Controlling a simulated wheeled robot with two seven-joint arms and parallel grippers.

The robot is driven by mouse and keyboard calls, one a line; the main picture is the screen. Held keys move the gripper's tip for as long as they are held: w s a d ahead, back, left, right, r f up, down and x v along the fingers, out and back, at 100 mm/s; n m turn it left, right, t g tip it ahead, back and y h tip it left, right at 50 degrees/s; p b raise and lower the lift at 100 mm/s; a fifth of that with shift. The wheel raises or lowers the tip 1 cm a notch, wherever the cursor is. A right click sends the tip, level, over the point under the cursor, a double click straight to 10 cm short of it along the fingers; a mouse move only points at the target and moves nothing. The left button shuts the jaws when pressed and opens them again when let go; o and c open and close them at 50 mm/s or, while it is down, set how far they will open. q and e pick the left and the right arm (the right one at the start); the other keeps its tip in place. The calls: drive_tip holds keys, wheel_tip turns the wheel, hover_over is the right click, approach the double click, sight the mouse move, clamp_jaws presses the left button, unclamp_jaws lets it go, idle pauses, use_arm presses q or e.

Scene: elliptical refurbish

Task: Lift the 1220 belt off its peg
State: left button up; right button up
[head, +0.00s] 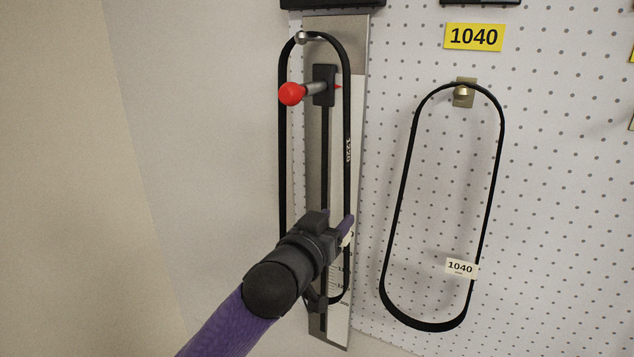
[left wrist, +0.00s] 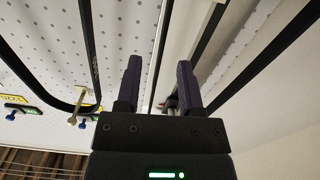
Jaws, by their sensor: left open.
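The 1220 belt (head: 347,150), a long black loop, hangs from a round-headed peg (head: 302,38) at the top of a tall metal gauge plate. Its number is printed on its right strand. My left gripper (head: 341,238) is in front of the belt's lower part and hides some of it. In the left wrist view its two purple fingers (left wrist: 159,88) are apart. Dark strands run behind and right of them, one (left wrist: 268,62) on the right side. I see no strand clearly gripped. My right gripper is not in view.
A slider with a red knob (head: 291,94) juts out inside the 1220 belt's loop. The 1040 belt (head: 401,195) hangs from its own peg (head: 463,93) to the right, under a yellow 1040 sign (head: 474,37). A plain wall stands at left.

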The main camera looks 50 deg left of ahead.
use_arm(q)
drive_tip(key=p+x, duration=0.1)
drive_tip(key=x, duration=0.5)
drive_tip(key=shift+d+r+p, duration=0.15)
drive_tip(key=shift+p, duration=0.2)
drive_tip(key=shift+w, duration=0.3)
drive_tip(key=shift+s, duration=0.1)
drive_tip(key=shift+c, duration=1.1)
clamp_jaws()
